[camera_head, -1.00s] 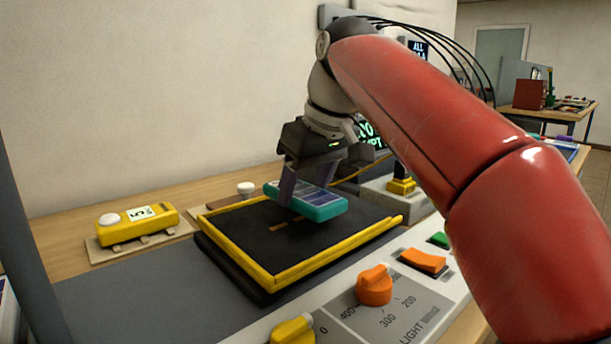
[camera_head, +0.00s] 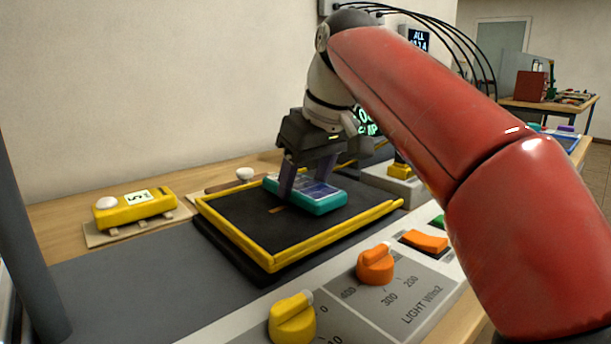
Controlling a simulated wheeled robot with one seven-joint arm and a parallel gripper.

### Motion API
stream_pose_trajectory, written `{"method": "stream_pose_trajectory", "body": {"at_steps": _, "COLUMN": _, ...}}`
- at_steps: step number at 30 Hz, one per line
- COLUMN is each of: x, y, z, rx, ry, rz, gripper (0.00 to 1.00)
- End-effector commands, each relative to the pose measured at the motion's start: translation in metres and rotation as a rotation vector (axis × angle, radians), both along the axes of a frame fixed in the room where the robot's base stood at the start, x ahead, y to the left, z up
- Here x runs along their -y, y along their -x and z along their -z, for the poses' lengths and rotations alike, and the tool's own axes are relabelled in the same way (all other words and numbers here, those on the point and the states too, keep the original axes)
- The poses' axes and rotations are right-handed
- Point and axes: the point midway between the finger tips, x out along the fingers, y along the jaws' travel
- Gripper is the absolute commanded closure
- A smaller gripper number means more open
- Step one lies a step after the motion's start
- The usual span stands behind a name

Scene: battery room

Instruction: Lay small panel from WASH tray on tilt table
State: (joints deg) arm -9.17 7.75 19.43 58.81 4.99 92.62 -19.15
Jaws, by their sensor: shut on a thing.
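The fingertips are partly hidden by the panel. I cannot make out the WASH tray in this view.
A control panel with an orange knob (camera_head: 375,264), a yellow knob (camera_head: 292,318) and an orange switch (camera_head: 424,241) runs along the front. A yellow device (camera_head: 135,209) with a white button stands at left. The grey surface (camera_head: 130,285) at front left is clear.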

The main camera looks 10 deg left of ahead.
Motion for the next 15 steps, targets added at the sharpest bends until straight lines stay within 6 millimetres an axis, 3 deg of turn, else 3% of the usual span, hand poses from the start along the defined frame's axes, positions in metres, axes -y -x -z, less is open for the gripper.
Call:
{"method": "stream_pose_trajectory", "body": {"at_steps": 8, "x": 0.0002, "y": 0.0000, "z": 0.0060, "rx": 0.001, "ry": 0.000, "rz": 0.000, "gripper": 0.69}}
{"method": "stream_pose_trajectory", "body": {"at_steps": 9, "x": 0.0002, "y": 0.0000, "z": 0.0060, "rx": 0.002, "ry": -0.001, "rz": 0.000, "gripper": 0.41}}
{"method": "stream_pose_trajectory", "body": {"at_steps": 15, "x": 0.0001, "y": -0.0001, "z": 0.0054, "rx": 0.001, "ry": -0.001, "rz": 0.000, "gripper": 0.17}}
